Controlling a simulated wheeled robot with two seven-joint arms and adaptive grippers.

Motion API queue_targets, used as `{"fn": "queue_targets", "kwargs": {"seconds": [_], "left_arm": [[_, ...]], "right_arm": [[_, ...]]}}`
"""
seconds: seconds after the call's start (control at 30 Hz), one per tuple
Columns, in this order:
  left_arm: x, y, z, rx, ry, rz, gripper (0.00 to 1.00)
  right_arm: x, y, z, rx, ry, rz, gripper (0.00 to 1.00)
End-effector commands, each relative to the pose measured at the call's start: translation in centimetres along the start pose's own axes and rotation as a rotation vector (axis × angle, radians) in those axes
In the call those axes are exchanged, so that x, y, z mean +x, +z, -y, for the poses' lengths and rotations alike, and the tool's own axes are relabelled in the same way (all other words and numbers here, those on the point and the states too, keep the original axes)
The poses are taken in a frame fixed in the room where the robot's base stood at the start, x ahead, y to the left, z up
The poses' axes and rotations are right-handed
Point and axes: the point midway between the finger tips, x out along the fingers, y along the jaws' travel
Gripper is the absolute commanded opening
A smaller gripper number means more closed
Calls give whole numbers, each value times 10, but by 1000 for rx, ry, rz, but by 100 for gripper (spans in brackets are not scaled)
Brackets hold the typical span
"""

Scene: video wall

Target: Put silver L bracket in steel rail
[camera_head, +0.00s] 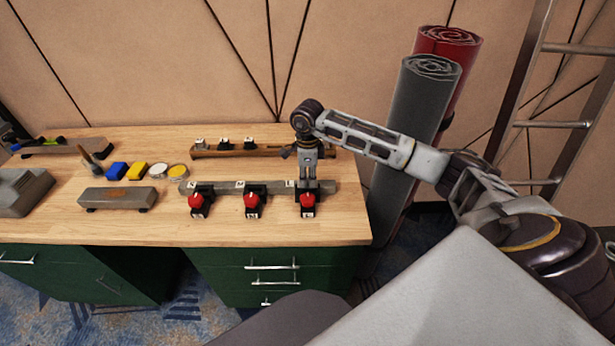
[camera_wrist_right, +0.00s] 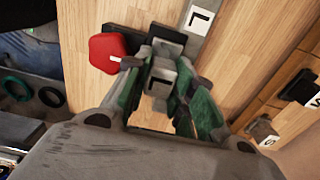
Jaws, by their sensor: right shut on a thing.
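The steel rail (camera_head: 225,186) runs along the front of the bench with labels on it and three red-knobbed black clamps. My right gripper (camera_head: 308,178) points down over its right end, behind the rightmost red knob (camera_head: 307,198). In the right wrist view the gripper (camera_wrist_right: 163,92) is shut on a small silver-grey piece (camera_wrist_right: 160,76), which appears to be the silver L bracket. It is close to the black clamp, beside the red knob (camera_wrist_right: 106,52) and the L label (camera_wrist_right: 200,20). Whether the bracket touches the rail cannot be told. My left gripper is not in view.
A brown rail (camera_head: 270,150) behind holds small labelled pieces; a black one (camera_wrist_right: 299,88) and a silver one (camera_wrist_right: 262,132) show in the right wrist view. A grey block (camera_head: 118,197), blue and yellow blocks and round tins lie left. Rolled mats (camera_head: 408,130) stand right of the bench.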

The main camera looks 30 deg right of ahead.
Motion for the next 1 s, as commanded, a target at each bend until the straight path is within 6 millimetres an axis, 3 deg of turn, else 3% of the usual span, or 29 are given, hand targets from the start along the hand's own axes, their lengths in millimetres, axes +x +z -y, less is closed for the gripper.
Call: {"fn": "queue_targets", "kwargs": {"seconds": [0.33, 1.0], "left_arm": [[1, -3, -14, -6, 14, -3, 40], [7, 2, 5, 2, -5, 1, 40]], "right_arm": [[0, 0, 0, 0, -1, 1, 0], [8, 0, 0, 0, -1, 1, 0]]}}
